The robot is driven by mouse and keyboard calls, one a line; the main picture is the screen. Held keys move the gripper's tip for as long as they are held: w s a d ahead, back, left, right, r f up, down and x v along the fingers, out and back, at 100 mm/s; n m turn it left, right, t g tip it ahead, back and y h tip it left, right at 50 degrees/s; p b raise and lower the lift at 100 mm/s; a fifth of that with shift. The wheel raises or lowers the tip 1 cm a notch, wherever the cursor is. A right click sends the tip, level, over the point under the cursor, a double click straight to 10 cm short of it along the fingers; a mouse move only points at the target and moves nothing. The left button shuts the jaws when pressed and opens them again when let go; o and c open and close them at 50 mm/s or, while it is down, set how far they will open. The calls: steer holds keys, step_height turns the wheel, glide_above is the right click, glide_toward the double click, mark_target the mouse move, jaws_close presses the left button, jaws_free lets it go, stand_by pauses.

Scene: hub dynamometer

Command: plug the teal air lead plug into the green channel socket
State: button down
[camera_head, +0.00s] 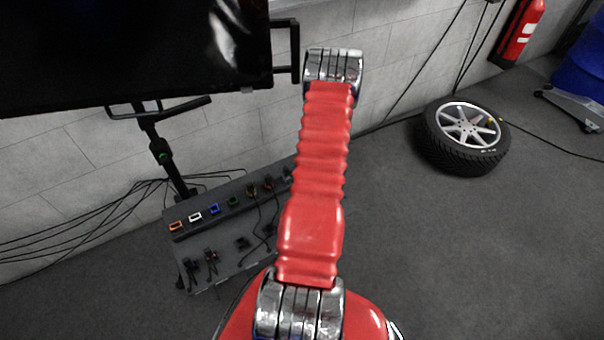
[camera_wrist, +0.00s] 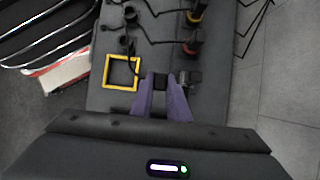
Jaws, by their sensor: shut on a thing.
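The green channel socket (camera_head: 234,202) sits in the row of coloured sockets on the dark sloping panel, left of my arm in the head view. I cannot pick out a green socket in the wrist view. My gripper (camera_wrist: 162,80) has its purple fingers close together over the panel, shut on a small dark plug-like piece (camera_wrist: 160,83). Its colour is too dark to confirm teal. It is apart from the green socket as far as I can tell. The gripper is hidden behind my red arm in the head view.
Orange (camera_head: 176,226), white (camera_head: 195,217) and blue (camera_head: 214,209) sockets line the panel (camera_head: 232,262). A yellow square frame (camera_wrist: 121,72) and a red-ringed connector (camera_wrist: 192,46) lie near the fingers. Several dark plugs and leads crowd the panel. A wheel (camera_head: 463,135) lies on the floor.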

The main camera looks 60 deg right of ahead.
steer(key=shift+w+a, duration=3.45)
steer(key=shift+a, duration=1.6)
steer(key=shift+w+a, duration=3.45)
steer(key=shift+a, duration=1.55)
steer(key=w+d, duration=0.3)
steer(key=w, duration=0.2)
steer(key=shift+w+d+f, duration=0.25)
steer(key=shift+f, duration=0.2)
steer(key=shift+f, duration=0.9)
